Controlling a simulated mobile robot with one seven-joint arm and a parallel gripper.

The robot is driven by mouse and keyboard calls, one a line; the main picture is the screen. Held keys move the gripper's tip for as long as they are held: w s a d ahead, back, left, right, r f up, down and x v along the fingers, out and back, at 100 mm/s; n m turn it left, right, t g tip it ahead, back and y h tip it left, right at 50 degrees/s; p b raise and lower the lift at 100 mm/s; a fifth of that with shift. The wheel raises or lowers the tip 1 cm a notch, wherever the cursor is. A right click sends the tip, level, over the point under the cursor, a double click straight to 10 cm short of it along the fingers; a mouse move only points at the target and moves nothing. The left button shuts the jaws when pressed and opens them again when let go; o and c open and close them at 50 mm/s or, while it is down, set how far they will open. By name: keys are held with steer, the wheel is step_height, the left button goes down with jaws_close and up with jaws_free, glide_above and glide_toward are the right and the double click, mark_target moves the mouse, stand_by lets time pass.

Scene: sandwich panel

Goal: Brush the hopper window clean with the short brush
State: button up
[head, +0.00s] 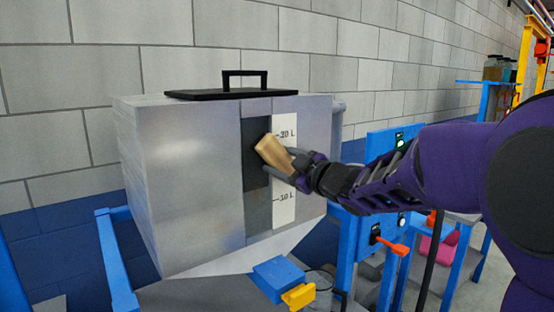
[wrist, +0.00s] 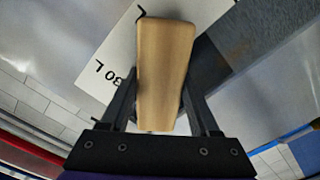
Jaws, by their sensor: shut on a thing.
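The hopper (head: 185,180) is a large grey metal box. Its window (head: 256,172) is a narrow upright strip on the front, dark above and duller grey-brown in its lower part. My gripper (head: 290,168) is shut on the short brush (head: 271,151), whose tan wooden body is held tilted in front of the window's right edge and the scale. In the wrist view the brush (wrist: 165,70) sits between the two fingers of my gripper (wrist: 162,108). Its bristles are hidden, and I cannot tell whether they touch the window.
A white scale strip (head: 284,205) marked in litres runs right of the window. A black-handled lid (head: 230,94) is on top. A blue and yellow part (head: 280,277) juts out below. A blue panel with an orange handle (head: 390,246) stands at right, under my arm.

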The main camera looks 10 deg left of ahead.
mark_target(243, 155)
steer(key=shift+r, duration=1)
steer(key=shift+s+a+b, duration=0.9)
steer(key=shift+s+a, duration=0.4)
steer(key=shift+s, duration=0.25)
steer(key=shift+s+a+b, duration=0.85)
steer(key=shift+s+a, duration=0.4)
steer(key=shift+s, duration=0.25)
steer(key=shift+d, duration=0.1)
